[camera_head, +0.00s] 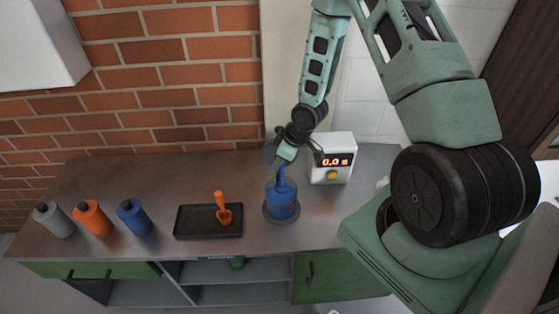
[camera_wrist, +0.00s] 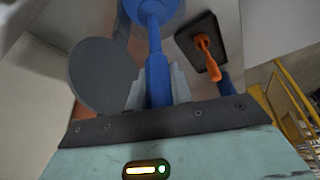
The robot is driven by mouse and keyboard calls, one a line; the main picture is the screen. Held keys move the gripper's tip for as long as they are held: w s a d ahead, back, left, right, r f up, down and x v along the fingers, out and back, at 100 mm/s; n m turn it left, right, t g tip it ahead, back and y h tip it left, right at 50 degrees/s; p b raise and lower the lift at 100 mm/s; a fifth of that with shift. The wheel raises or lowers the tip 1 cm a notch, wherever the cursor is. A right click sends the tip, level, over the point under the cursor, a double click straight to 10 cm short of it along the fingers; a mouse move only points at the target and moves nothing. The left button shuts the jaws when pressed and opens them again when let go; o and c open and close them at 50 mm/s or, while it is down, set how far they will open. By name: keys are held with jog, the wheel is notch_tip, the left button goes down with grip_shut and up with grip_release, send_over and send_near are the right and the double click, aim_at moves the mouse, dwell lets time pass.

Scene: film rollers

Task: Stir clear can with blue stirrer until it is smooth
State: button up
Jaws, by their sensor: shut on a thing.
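The clear can (camera_head: 272,203) stands upright on a dark round base on the counter, with blue inside it. The blue stirrer (camera_head: 281,174) rises from the can's open top, its lower end inside the can. My gripper (camera_head: 284,158) is above the can, shut on the upper part of the stirrer. In the wrist view the blue stirrer (camera_wrist: 157,75) runs up from between the pale fingers of my gripper (camera_wrist: 158,88) towards a blue round shape at the top edge. How smooth the contents are cannot be told.
Grey (camera_head: 54,220), orange (camera_head: 93,219) and blue (camera_head: 134,218) bottles stand farther left. A brick wall backs the counter.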

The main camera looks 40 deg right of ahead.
notch_tip(320, 180, up, 4)
jog(key=p, duration=0.2)
jog(key=shift+p, duration=0.35)
jog(key=shift+r, duration=1.15)
